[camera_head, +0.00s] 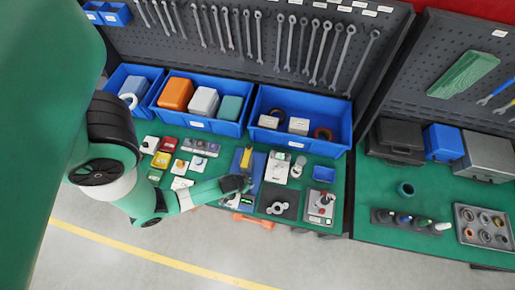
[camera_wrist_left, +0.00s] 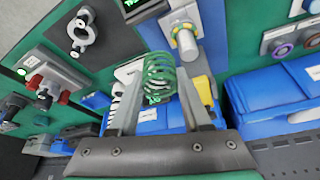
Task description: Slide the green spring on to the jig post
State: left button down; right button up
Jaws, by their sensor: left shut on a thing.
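The green spring (camera_wrist_left: 160,76) is a coil held between the two fingers of my left gripper (camera_wrist_left: 160,82) in the left wrist view. A pale metal post (camera_wrist_left: 186,42) stands on a blue base (camera_wrist_left: 211,25) just beyond the spring, up and to its right. Green showing at the post's far end is too small to make out. The spring appears apart from the post. In the head view my left gripper (camera_head: 238,184) is over the blue base (camera_head: 255,166), by its yellow block (camera_head: 246,158). The spring is too small to make out there. My right gripper is not in view.
Blue bins (camera_head: 301,117) line the back of the green bench (camera_head: 337,172). Small coloured blocks (camera_head: 161,159) lie left. An orange tool (camera_head: 252,220) lies at the front edge.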

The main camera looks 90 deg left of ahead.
pick_arm(q)
jog(key=a+r, duration=0.1)
jog(key=s+a+n+p, duration=0.1)
jog(key=s+a+r+n, duration=0.1)
jog(key=shift+a+r+g+y, duration=0.3)
jog(key=shift+a+r+g, duration=0.05)
jog(key=shift+a+g, duration=0.05)
jog(key=shift+s+a+r+n, duration=0.1)
jog(key=shift+s+a+n, duration=0.15)
jog(key=shift+a+n, duration=0.1)
jog(key=shift+f+b, duration=0.65)
jog(key=shift+f, duration=1.1)
jog(key=shift+f+b, duration=0.5)
jog(key=shift+f, duration=0.05)
jog(key=shift+f+b, duration=0.7)
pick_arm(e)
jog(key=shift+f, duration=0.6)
pick_arm(q)
jog(key=shift+c, duration=1.4)
grip_release()
